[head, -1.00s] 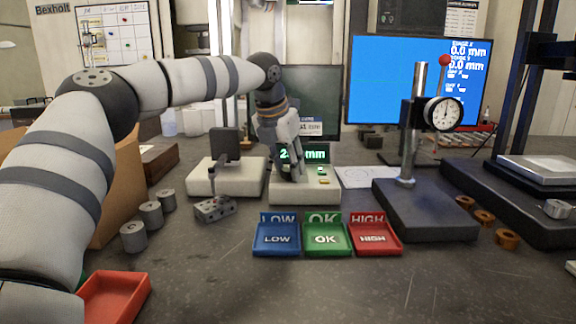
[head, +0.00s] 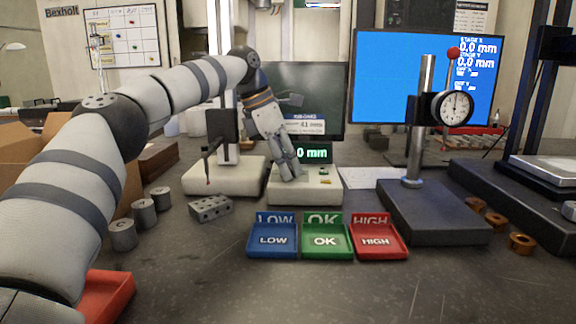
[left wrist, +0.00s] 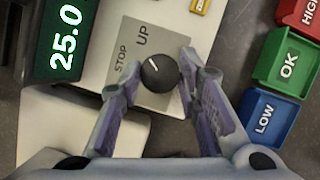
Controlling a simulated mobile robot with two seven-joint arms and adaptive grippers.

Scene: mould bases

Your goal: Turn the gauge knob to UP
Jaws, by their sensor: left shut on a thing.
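The gauge knob (left wrist: 160,74) is a round black knob with a white mark, on a light plate lettered STOP (left wrist: 122,58) and UP (left wrist: 142,35). The mark lies on the knob's side toward the lettering; I cannot tell exactly which word it meets. My left gripper (head: 290,178) reaches down onto the pale gauge base (head: 305,196). In the left wrist view its fingers (left wrist: 160,76) are shut on the knob, one on each side. The gauge display (left wrist: 66,40) reads 25.0; the head view shows only part of it. My right gripper is not in view.
Blue LOW (head: 272,241), green OK (head: 325,241) and red HIGH (head: 378,240) trays stand in front of the gauge. A drilled grey block (head: 211,208) lies at left. A dial gauge stand (head: 432,212) stands at right.

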